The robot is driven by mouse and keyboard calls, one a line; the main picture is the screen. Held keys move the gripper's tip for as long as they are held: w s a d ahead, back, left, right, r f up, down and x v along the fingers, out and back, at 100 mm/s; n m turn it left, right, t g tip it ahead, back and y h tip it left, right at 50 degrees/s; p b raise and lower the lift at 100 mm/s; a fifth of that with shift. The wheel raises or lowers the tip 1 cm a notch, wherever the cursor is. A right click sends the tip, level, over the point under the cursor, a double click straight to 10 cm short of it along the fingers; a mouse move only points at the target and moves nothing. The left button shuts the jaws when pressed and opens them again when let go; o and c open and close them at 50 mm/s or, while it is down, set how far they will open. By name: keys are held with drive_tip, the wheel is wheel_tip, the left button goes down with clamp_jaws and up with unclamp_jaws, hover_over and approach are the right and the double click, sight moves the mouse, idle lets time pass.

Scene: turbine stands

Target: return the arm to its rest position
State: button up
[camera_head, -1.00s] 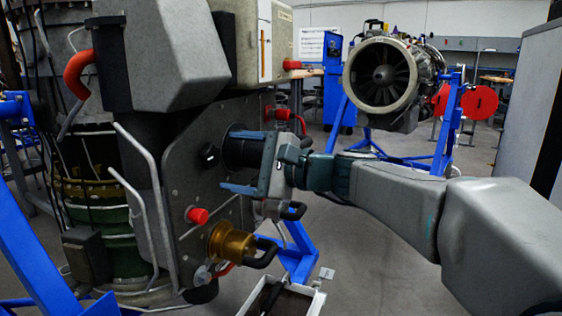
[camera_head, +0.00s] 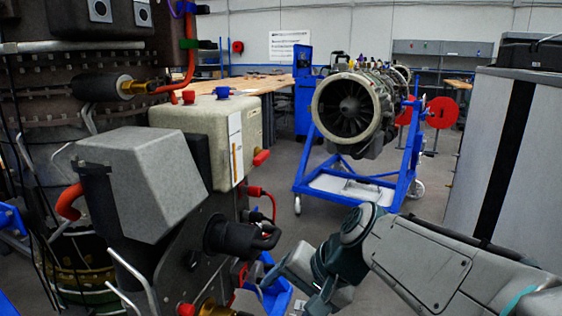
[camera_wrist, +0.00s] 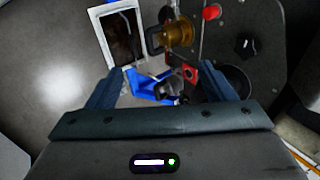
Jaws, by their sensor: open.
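My gripper is open in the wrist view (camera_wrist: 160,88), its two blue-grey fingers spread with nothing held between them. Beyond them and apart from them are a small dark cylindrical part (camera_wrist: 170,84) and blue stand parts. In the head view my arm comes in from the lower right, bent at a raised joint. My gripper is low in that picture, partly hidden by my own arm, right of a black plug with a loop handle (camera_head: 238,236) on the machine's side panel. A gap shows between the arm and the plug.
The grey machine housing (camera_head: 140,185) stands close on the left. A brass fitting (camera_wrist: 178,34) and a white tray (camera_wrist: 100,12) lie beyond the fingers. A grey cabinet (camera_head: 475,150) stands at right. A turbine (camera_head: 348,108) on a blue stand is behind, with open floor before it.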

drive_tip(key=s+d+r+n+h+p, duration=0.2)
drive_tip(key=s+d+r+h+p, duration=0.1)
drive_tip(key=d+p, duration=0.3)
drive_tip(key=s+d+r+n+h+p, duration=0.1)
drive_tip(key=s+d+r+h+p, duration=0.2)
drive_tip(key=d+p, duration=0.4)
wheel_tip(320, 180, up, 2)
drive_tip(key=shift+s+r+n+g+p, duration=0.1)
drive_tip(key=shift+s+n+g+p, duration=0.3)
drive_tip(key=shift+s, duration=0.45)
